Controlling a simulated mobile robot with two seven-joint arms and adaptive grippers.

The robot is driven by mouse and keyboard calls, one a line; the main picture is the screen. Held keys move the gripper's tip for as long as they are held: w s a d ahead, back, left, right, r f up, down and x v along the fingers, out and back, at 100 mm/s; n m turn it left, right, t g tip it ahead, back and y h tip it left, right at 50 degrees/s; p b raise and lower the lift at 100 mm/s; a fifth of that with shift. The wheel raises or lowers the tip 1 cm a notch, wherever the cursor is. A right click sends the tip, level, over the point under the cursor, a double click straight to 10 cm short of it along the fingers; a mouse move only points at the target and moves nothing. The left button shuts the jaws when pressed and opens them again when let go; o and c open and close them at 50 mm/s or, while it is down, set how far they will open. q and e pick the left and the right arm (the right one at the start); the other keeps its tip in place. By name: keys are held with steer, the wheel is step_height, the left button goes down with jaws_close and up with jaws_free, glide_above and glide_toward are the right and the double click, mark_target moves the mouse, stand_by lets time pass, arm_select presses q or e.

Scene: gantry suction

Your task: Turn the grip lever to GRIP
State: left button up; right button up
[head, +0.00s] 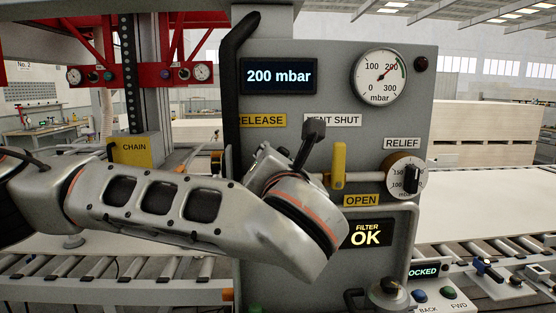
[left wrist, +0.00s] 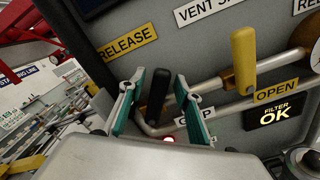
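The grip lever's black handle (left wrist: 157,92) shows in the left wrist view, standing roughly upright below the yellow RELEASE label (left wrist: 127,42). The white GRIP label (left wrist: 208,114) is lower right of it, partly covered by a finger. My left gripper (left wrist: 157,103) is open, its teal-padded fingers on either side of the black handle. I cannot tell whether either pad touches it. In the head view my left arm covers the lever and the GRIP label; the RELEASE label (head: 262,121) shows above the wrist. My right gripper is not in view.
The grey control panel (head: 335,50) carries a display reading 200 mbar (head: 278,76) and a round gauge (head: 379,76). A yellow handle (head: 339,165), a relief knob (head: 405,176) and a FILTER OK display (head: 367,234) are right of my wrist. Roller conveyors (head: 150,268) run behind.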

arm_select(q)
steer(key=s, duration=1.2)
stand_by(0.3)
